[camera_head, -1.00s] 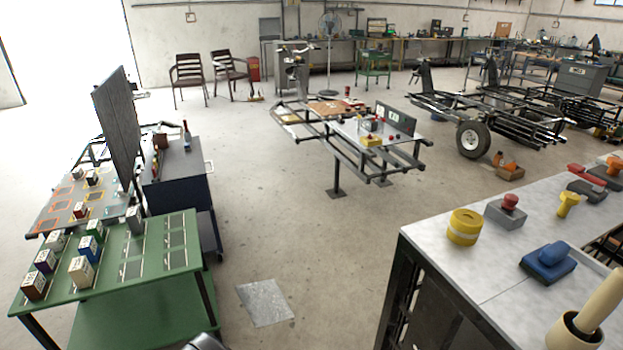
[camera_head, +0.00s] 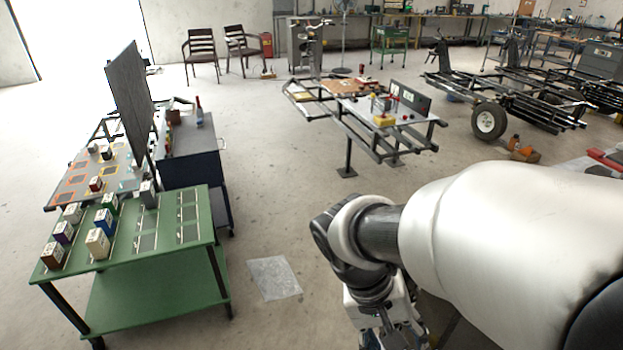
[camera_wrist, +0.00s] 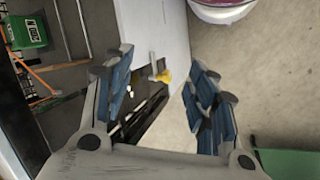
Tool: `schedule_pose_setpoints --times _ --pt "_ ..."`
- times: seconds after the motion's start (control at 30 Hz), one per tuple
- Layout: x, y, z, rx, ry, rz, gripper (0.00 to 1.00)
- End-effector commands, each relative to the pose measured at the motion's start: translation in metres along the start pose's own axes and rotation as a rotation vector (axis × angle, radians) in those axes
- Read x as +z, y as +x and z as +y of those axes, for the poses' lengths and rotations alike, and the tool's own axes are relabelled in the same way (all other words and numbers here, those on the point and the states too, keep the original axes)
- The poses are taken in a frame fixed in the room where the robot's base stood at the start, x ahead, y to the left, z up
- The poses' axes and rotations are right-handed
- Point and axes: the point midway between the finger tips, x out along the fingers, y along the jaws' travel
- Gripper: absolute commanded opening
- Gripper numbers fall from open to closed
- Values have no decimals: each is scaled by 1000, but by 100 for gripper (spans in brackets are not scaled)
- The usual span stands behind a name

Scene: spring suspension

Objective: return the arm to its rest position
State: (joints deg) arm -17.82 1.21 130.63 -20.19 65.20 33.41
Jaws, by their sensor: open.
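My arm reaches in from the right in the head view, a large pale link with a dark wrist. My gripper (camera_head: 395,338) hangs from it, partly cut off by the bottom edge. In the wrist view my gripper (camera_wrist: 165,90) has its two blue-padded fingers wide apart, with nothing between them. Beyond the fingers the wrist view shows a white tabletop (camera_wrist: 140,30) and a small yellow item (camera_wrist: 163,76) on it.
A green table (camera_head: 165,255) with several small boxes stands at the left, beside a dark cabinet (camera_head: 190,155). A metal frame cart (camera_head: 370,125) stands mid-room. Clear floor lies between them, with a grey sheet (camera_head: 274,278). A green crate (camera_wrist: 25,32) shows in the wrist view.

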Motion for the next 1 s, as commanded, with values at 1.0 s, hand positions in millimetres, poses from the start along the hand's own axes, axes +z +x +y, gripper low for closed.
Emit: schedule_pose_setpoints --times 1.0 --pt "60 -68 38 -403 11 539 52"
